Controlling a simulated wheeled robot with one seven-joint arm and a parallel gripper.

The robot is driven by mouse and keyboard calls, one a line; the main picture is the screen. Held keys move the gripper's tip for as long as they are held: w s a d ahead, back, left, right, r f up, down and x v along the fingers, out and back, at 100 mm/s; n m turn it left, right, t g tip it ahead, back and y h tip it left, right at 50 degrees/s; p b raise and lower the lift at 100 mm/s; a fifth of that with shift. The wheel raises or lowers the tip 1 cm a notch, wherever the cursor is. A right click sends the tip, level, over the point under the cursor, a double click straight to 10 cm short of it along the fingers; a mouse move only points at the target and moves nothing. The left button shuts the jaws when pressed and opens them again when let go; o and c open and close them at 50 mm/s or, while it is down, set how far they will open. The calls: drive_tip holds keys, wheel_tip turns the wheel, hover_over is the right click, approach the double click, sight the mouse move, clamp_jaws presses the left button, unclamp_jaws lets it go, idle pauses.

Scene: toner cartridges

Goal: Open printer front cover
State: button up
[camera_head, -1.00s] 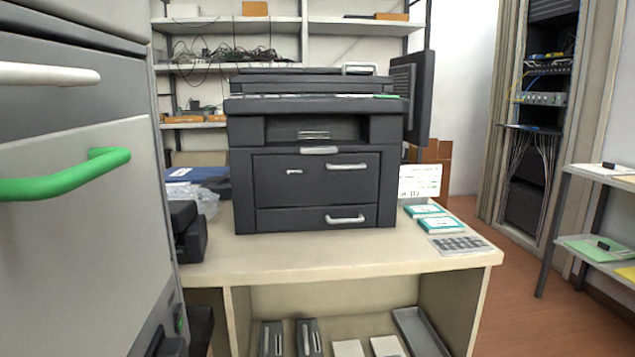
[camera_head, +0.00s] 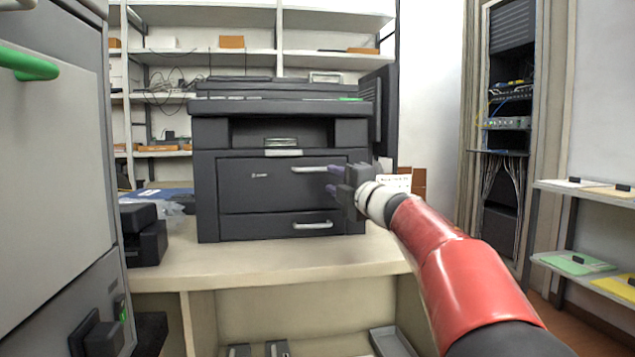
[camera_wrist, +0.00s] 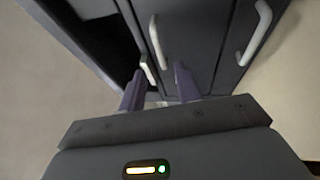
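The dark grey printer (camera_head: 210,190) stands on a beige desk. Its front cover (camera_head: 245,188) is a flat panel, closed flush, with a pale bar handle (camera_head: 308,169) at its upper right. My gripper (camera_head: 333,180) is at the right of the cover, close to the handle's right end. In the wrist view, my gripper's two purple fingers (camera_wrist: 158,88) are apart with nothing held between them. The cover handle (camera_wrist: 158,42) lies ahead, between the finger lines. I cannot tell whether a finger touches the printer.
Below the cover is a drawer with another pale handle (camera_head: 313,225), also seen in the wrist view (camera_wrist: 257,35). A pale latch (camera_head: 283,153) sits above the cover. A black device (camera_head: 143,233) stands left, near a grey cabinet (camera_head: 50,150). The front desk strip is clear.

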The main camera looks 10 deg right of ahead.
sight(315, 171)
drive_tip(key=p+x, duration=0.1)
drive_tip(key=x, duration=0.6)
drive_tip(key=shift+w+a+p, duration=0.3)
drive_tip(key=shift+p, duration=0.05)
drive_tip(key=shift+c, duration=0.3)
clamp_jaws()
